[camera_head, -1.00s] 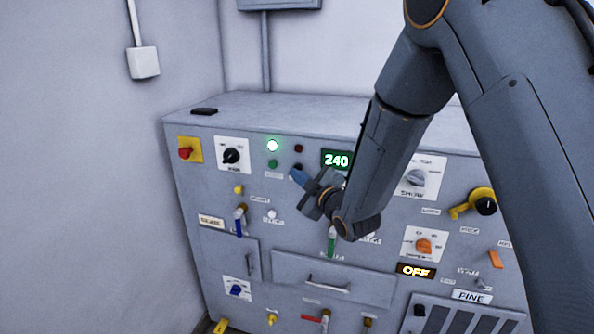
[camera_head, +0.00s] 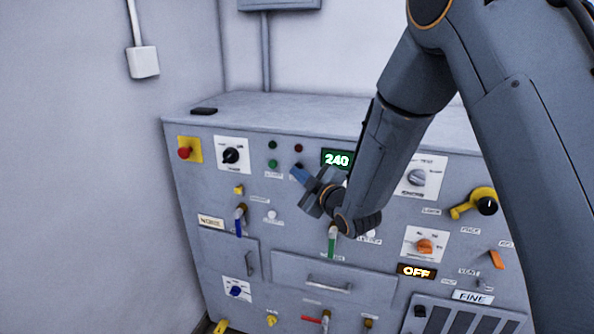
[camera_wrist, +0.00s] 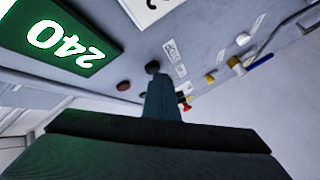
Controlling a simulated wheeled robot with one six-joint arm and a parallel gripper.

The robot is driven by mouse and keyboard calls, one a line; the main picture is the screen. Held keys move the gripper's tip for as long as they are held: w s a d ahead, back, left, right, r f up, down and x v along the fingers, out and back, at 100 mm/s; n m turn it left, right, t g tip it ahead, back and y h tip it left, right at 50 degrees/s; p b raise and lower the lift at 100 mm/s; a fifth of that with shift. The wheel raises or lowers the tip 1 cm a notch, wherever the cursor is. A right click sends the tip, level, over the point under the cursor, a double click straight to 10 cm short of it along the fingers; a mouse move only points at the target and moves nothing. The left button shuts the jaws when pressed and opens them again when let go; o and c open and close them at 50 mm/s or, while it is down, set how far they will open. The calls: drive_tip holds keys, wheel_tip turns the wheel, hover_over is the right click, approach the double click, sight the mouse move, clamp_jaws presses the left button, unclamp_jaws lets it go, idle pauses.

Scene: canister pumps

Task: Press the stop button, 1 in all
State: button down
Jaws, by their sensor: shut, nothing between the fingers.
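In the head view, a dark button (camera_head: 298,166) shows in part at the tip of my gripper (camera_head: 296,174). My gripper is shut and empty, its blue fingers pointing at the panel below the lamps. In the wrist view the closed fingers (camera_wrist: 160,85) end beside the button; I cannot tell whether they touch it. A dark red lamp (camera_head: 298,148) sits above it. The green lamp (camera_head: 272,145) is unlit, above a green button (camera_head: 273,163).
A red button on a yellow plate (camera_head: 185,152) and a black rotary switch (camera_head: 231,156) are to the left. A blue-handled valve (camera_head: 239,224) and a green lever (camera_head: 332,240) stick out below.

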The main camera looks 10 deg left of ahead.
drive_tip(key=shift+s, duration=0.9)
drive_tip(key=shift+s, duration=0.1)
drive_tip(key=shift+s+a+p, duration=0.15)
drive_tip(key=shift+s+p, duration=0.05)
drive_tip(key=shift+s, duration=1)
drive_tip(key=shift+s+a+p, duration=0.1)
drive_tip(key=shift+s+p, duration=0.05)
drive_tip(key=shift+s, duration=1.05)
